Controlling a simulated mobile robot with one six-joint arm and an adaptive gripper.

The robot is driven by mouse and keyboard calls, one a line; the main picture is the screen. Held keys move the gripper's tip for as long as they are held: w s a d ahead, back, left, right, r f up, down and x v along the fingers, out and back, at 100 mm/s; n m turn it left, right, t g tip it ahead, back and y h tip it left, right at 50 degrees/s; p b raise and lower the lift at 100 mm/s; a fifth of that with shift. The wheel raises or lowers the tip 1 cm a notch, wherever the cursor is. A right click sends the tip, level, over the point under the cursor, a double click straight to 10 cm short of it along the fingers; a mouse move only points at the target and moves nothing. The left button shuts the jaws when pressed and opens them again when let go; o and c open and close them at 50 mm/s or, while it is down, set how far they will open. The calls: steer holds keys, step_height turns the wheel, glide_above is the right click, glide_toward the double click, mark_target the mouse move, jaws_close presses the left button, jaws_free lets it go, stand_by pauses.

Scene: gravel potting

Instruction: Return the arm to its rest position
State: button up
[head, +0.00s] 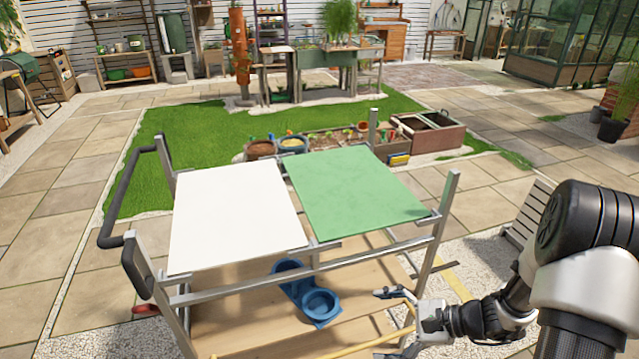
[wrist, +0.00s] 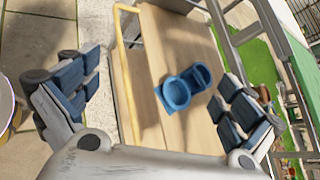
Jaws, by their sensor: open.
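My gripper (head: 400,322) is open and empty at the near right side of a metal-framed cart, by its lower wooden shelf. In the wrist view my gripper (wrist: 172,92) shows its two fingers spread wide, with nothing between them but the view of the shelf beyond. My dark and white arm fills the right edge of the head view.
The cart has a white panel (head: 235,217) and a green panel (head: 357,192) on top. Blue round containers (head: 320,303) stand on its wooden shelf (head: 240,325). A yellow bar (wrist: 126,75) edges the shelf. Raised beds (head: 430,132) and grass lie behind; paving at left is clear.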

steer(key=s+a+r+n+g+h, duration=0.4)
steer(key=s+r+n, duration=0.5)
steer(key=r, duration=0.4)
steer(key=s+d+r+n+t+h, duration=0.4)
steer(key=s+r+n+h, duration=0.3)
steer(key=s+r, duration=0.2)
steer(key=shift+s+d+r+n+t+h, duration=0.3)
steer(key=shift+s+r+t, duration=0.15)
steer(key=shift+s, duration=0.45)
